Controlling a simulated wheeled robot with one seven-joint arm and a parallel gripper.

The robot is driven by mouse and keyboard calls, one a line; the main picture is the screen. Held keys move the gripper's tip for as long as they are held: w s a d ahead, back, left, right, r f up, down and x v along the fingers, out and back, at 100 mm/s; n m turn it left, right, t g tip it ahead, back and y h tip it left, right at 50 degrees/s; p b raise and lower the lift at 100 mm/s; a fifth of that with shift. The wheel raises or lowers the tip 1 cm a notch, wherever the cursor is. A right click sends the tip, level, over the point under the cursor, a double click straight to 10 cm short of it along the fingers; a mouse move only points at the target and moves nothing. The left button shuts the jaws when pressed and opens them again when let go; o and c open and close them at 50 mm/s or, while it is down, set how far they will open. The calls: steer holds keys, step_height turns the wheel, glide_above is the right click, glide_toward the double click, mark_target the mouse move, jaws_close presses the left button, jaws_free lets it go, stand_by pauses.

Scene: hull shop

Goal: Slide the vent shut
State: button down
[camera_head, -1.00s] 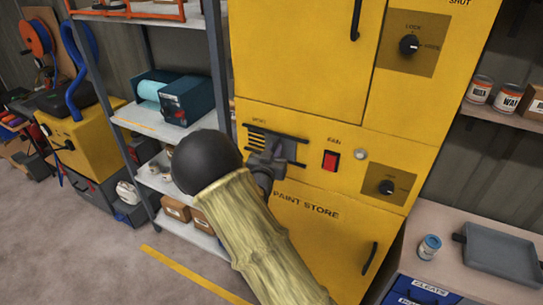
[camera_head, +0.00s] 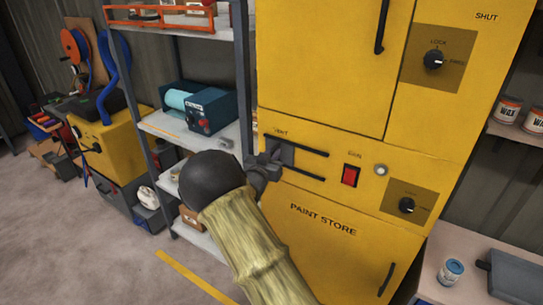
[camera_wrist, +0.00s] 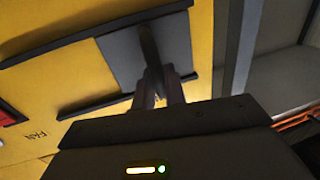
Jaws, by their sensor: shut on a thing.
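The vent on the yellow cabinet has a grey sliding plate (camera_head: 287,154) between two dark rails, under the word VENT. The plate sits at the left end of the rails and no slats show. In the wrist view the plate (camera_wrist: 122,55) carries a thin upright handle (camera_wrist: 150,48). My gripper (camera_wrist: 162,88) is shut on this handle. In the head view my gripper (camera_head: 272,163) is at the plate, and my arm partly hides the area to its lower left.
The yellow cabinet (camera_head: 320,250) has a red fan switch (camera_head: 350,176) and a lower knob (camera_head: 407,205) right of the vent. A metal shelf unit (camera_head: 245,75) stands close on the left. A bench with a small can (camera_head: 451,271) is at the lower right.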

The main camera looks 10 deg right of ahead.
steer(key=c, duration=1.5)
jaws_free()
steer(key=shift+w+a+r, duration=0.1)
steer(key=shift+w+a, duration=0.2)
steer(key=shift+c, duration=0.2)
steer(key=shift+s+d, duration=0.15)
steer(key=shift+d, duration=0.05)
steer(key=shift+a, duration=0.15)
steer(key=shift+s+a, duration=0.1)
steer(key=shift+s, duration=0.1)
steer(key=b+v, duration=0.4)
steer(key=v, duration=1.3)
